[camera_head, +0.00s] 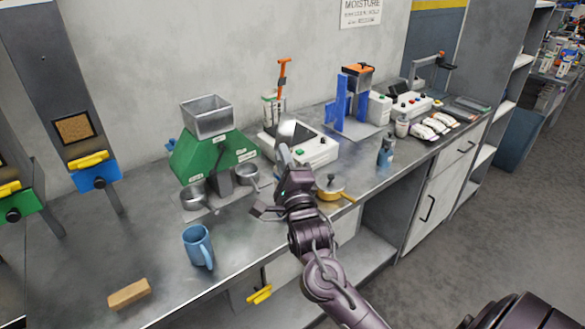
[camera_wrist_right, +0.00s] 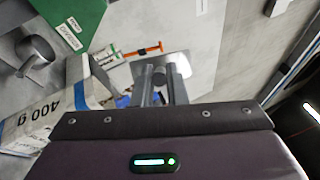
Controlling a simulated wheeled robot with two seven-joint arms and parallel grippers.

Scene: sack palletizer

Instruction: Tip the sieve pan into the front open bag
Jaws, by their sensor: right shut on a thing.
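My right gripper (camera_head: 284,158) is above the bench, in front of the white box-shaped device. It is shut on a shiny grey metal pan-like thing (camera_head: 287,129), most likely the sieve pan. In the right wrist view my fingers (camera_wrist_right: 165,82) close on the same metal thing (camera_wrist_right: 158,70), seen against the bench top. Its contents cannot be made out. I cannot pick out a standing open bag; several small white packs (camera_head: 432,126) lie at the far right of the bench. My left gripper is out of view.
A green machine with a grey hopper (camera_head: 207,117) and two metal cups stands left of the gripper. A yellow round pan (camera_head: 329,187) sits right of it. A blue mug (camera_head: 198,246) and a tan block (camera_head: 129,294) are at the front left. A blue stand (camera_head: 350,110) is behind.

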